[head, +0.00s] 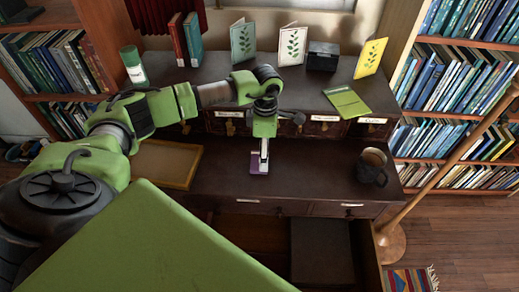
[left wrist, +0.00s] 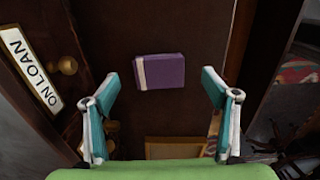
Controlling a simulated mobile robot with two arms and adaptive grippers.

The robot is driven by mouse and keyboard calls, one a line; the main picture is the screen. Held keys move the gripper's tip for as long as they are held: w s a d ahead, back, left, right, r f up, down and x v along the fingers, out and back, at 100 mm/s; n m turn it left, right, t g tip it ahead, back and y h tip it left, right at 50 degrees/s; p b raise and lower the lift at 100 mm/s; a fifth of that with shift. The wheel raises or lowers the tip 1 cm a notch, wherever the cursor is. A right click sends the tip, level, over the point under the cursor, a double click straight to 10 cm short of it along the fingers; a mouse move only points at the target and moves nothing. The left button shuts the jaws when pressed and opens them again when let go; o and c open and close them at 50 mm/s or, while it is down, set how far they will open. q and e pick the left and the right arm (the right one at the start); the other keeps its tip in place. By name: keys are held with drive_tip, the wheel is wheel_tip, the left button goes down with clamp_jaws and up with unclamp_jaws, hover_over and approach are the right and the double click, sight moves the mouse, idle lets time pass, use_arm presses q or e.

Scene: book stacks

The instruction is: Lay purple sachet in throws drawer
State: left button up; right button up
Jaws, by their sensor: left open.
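The purple sachet (head: 258,168), a small flat block with a pale strip at one end, lies on the dark desk top. It also shows in the left wrist view (left wrist: 165,72), beyond and between the fingertips. My left gripper (head: 264,146) hangs above it, pointing down; in the left wrist view its fingers (left wrist: 159,78) are spread and hold nothing. The sachet's exact gap from the fingers is hard to judge. A drawer (head: 365,250) below the desk top stands open with a dark flat thing (head: 322,250) inside; I see no readable label on it. My right gripper is not in view.
A wooden tray (head: 165,164) lies left of the sachet, a dark mug (head: 372,166) right. Small labelled drawers (head: 324,125) line the back, one reading "ON LOAN" (left wrist: 30,68) in the wrist view. Cards (head: 293,45) and a black box (head: 322,56) stand above. A lamp pole (head: 450,160) rises right.

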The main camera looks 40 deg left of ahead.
sight(255, 164)
use_arm(q)
wheel_tip(255, 164, down, 4)
drive_tip(key=shift+w+f+b, duration=0.15)
drive_tip(key=shift+b, duration=1.05)
drive_tip(key=shift+f, duration=0.15)
drive_tip(key=c, duration=1.1)
drive_tip(key=shift+c, duration=0.4)
drive_tip(key=shift+r, duration=0.2)
